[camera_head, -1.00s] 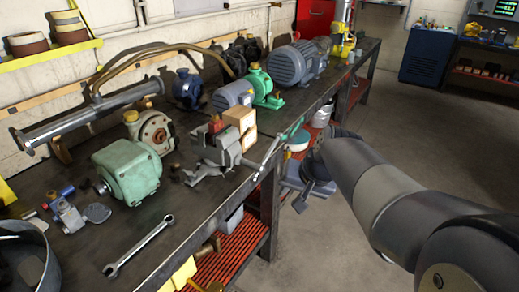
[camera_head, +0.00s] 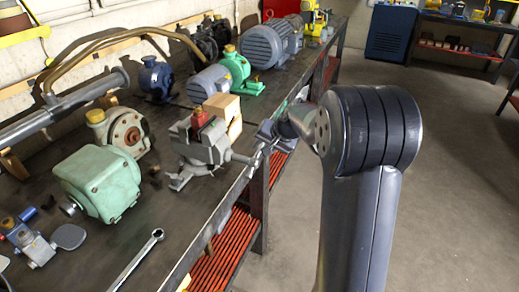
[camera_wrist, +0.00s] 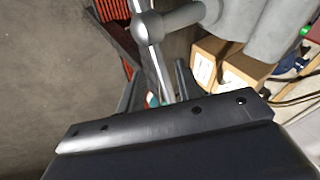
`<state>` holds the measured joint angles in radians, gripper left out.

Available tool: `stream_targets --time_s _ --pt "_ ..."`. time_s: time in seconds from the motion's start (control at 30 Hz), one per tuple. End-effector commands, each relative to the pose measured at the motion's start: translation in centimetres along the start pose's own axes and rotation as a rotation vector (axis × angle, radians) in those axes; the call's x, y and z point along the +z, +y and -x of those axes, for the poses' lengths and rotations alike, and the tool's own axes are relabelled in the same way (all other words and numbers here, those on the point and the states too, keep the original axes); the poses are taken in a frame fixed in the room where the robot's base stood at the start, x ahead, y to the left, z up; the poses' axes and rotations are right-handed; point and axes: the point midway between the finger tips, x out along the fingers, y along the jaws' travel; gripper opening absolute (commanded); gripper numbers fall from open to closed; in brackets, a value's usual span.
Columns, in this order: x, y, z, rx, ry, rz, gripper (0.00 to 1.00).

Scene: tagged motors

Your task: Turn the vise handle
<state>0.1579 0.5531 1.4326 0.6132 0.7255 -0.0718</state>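The grey vise (camera_head: 203,146) stands at the bench's front edge with a red piece in its jaws. Its screw sticks out over the edge toward my gripper (camera_head: 272,131). In the wrist view, the vise handle (camera_wrist: 160,72) is a thin metal rod hanging from the round screw head (camera_wrist: 148,27). The rod runs down between the two dark fingers of my gripper (camera_wrist: 157,88), with gaps seen on both sides. The fingers look open. The rod's lower end is hidden behind the gripper body. In the head view, my arm partly hides the gripper.
Wooden blocks (camera_head: 225,114) stand right behind the vise. A pale green motor (camera_head: 100,184) and a wrench (camera_head: 138,260) lie left and in front. A blue-grey motor (camera_head: 209,84) is farther back. A red slatted shelf (camera_head: 224,250) lies under the bench. The floor at right is clear.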

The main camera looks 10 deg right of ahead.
Motion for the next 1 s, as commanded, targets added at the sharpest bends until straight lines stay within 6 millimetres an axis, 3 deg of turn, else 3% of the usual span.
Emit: stream_targets --time_s 0.27,0.63,1.0 --pt "0.0 0.0 -3.1 0.000 -0.001 0.000 0.33" --pt "0.0 0.0 -3.5 0.000 0.001 0.001 0.32" --pt "0.0 0.0 -3.5 0.000 0.001 0.001 0.02"
